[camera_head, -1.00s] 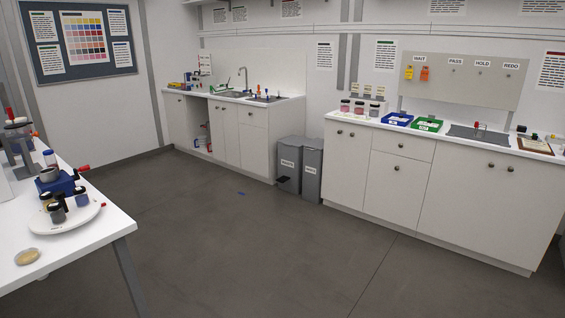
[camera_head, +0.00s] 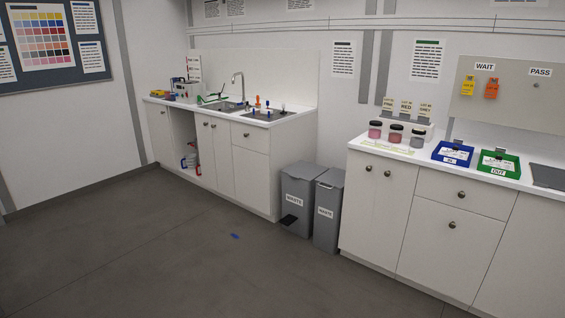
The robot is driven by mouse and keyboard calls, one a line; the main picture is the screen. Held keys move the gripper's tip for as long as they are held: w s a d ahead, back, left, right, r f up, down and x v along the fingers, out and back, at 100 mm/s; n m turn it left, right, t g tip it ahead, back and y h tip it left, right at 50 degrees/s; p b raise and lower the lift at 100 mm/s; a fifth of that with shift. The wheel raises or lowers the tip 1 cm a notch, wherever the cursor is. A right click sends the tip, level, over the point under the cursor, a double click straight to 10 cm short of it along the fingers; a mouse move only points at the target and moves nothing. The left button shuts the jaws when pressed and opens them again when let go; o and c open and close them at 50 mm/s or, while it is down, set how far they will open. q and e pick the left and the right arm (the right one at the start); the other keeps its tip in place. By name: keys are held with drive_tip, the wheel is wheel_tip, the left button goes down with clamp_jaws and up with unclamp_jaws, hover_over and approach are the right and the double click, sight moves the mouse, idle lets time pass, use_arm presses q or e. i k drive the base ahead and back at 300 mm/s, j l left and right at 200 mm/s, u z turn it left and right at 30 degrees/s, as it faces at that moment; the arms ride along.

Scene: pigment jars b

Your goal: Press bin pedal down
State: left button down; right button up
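Two grey lidded bins stand side by side on the floor between the sink cabinet and the right-hand cabinet. The left bin (camera_head: 298,186) carries a white label reading WASTE. A black pedal (camera_head: 289,221) sticks out low at its front left. The right bin (camera_head: 328,188) also has a white label, and no pedal shows on it. Both lids look closed. Neither of my grippers is in view.
The sink counter (camera_head: 180,99) stands on the left. The right counter (camera_head: 400,159) holds jars (camera_head: 396,133), a blue tray (camera_head: 453,154) and a green tray (camera_head: 499,163). A small blue scrap (camera_head: 235,236) lies on the floor (camera_head: 190,270), which is otherwise clear.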

sight(288, 220)
drive_tip(key=i, duration=3.05)
drive_tip(key=i+j+z, duration=0.1)
drive_tip(key=i, duration=1.4)
